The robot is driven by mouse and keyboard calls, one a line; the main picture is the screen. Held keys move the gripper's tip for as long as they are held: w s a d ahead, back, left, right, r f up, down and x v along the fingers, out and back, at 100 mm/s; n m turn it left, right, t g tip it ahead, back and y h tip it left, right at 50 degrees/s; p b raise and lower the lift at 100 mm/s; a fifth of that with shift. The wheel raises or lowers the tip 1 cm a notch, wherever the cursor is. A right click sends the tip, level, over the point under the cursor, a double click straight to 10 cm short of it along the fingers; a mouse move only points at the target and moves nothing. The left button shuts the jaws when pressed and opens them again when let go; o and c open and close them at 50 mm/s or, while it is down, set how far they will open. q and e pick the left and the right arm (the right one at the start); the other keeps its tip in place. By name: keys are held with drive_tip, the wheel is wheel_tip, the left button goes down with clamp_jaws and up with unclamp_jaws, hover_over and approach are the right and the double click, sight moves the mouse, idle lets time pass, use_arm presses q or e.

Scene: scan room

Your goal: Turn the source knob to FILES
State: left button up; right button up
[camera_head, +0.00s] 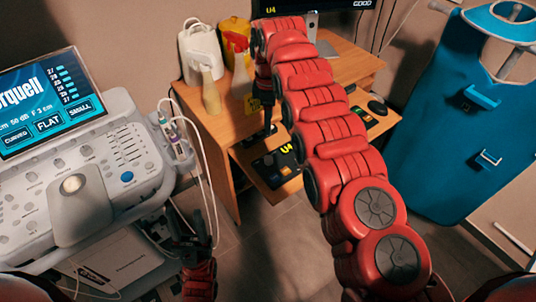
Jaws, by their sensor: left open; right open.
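A dark panel (270,170) with a yellow U4 marking lies on the low shelf of the wooden desk. A small dark round shape shows on it, but I cannot tell whether it is the source knob. I can read no FILES label. My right arm reaches up across the middle and bends down at the desk. My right gripper (267,127) is open, pointing down just above and behind the panel. I cannot tell whether it touches anything. My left gripper (189,232) is open and empty, low beside the ultrasound console.
The ultrasound console (75,190) with screen, knobs and hanging cables fills the left. The desk (345,72) carries a white container (199,50), a yellow container (235,38), bottles and a monitor. A blue apron (455,120) hangs at right. My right arm hides part of the desk.

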drive_tip(key=b, duration=0.9)
hover_over(268, 158)
drive_tip(key=f, duration=1)
drive_tip(key=shift+d+f, duration=0.1)
drive_tip(key=shift+d, duration=0.1)
wheel_tip(268, 158, down, 7)
drive_tip(key=shift+a+b, duration=0.1)
drive_tip(key=shift+b, duration=0.35)
clamp_jaws()
